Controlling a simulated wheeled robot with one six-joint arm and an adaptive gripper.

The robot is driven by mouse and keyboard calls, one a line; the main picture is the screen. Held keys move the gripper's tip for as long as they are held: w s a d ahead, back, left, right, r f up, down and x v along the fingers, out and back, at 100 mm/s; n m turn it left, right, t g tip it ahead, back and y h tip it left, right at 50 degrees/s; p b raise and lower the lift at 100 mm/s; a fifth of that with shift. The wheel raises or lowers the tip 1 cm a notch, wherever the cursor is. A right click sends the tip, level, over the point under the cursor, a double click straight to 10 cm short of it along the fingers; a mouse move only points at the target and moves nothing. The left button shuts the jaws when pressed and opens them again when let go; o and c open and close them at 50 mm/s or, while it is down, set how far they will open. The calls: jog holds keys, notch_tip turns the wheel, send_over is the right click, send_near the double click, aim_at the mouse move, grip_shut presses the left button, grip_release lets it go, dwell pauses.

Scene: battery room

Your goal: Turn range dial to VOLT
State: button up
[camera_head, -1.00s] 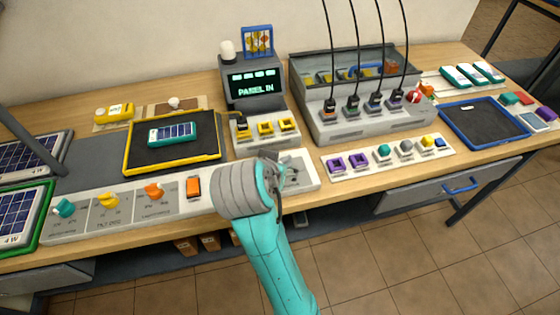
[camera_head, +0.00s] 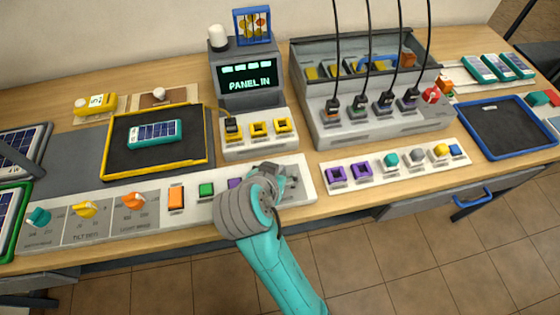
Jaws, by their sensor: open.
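A long pale control strip (camera_head: 155,218) runs along the front of the bench. It carries a teal dial (camera_head: 38,217), a yellow dial (camera_head: 84,208) over a "TILT DEG" label and an orange dial (camera_head: 132,201) over a partly legible "LIGHT" label. I cannot read a RANGE or VOLT label, so I cannot tell which dial is the range dial. My gripper (camera_head: 281,177) is open above the right end of this strip, partly hidden by my wrist. My wrist and gripper cover that part of the strip, and I cannot tell whether they touch anything there.
An orange switch (camera_head: 176,198), a green button (camera_head: 206,190) and a purple part (camera_head: 235,183) lie left of my wrist. A display unit (camera_head: 248,78) reads "PANEL IN". A cabled console (camera_head: 385,122) stands behind a strip of coloured knobs (camera_head: 400,168). A blue-rimmed tray (camera_head: 474,155) is at right.

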jog(key=c, duration=1.1)
jog(key=shift+c, duration=0.2)
jog(key=shift+d+n, duration=0.1)
jog(key=shift+n, duration=0.2)
jog(key=n+y, duration=0.3)
jog(key=shift+d+n, duration=0.2)
jog(key=shift+n, duration=0.1)
jog(key=n+y, duration=0.2)
jog(key=n+g+y, duration=0.1)
jog(key=n+y, duration=0.1)
jog(key=n, duration=0.1)
jog(key=shift+w+d, duration=0.2)
jog(key=n+g+y, duration=0.1)
jog(key=n, duration=0.1)
jog(key=n+g+y, duration=0.1)
jog(key=n, duration=0.2)
jog(key=shift+w+d+g+y, duration=0.1)
jog(key=shift+w+g+y, duration=0.05)
jog(key=shift+g+y, duration=0.25)
jog(key=n+g+y, duration=0.1)
jog(key=n+g, duration=0.2)
jog(key=n, duration=0.2)
jog(key=shift+w+g, duration=0.1)
jog(key=shift+g, duration=0.3)
jog(key=shift+f, duration=0.1)
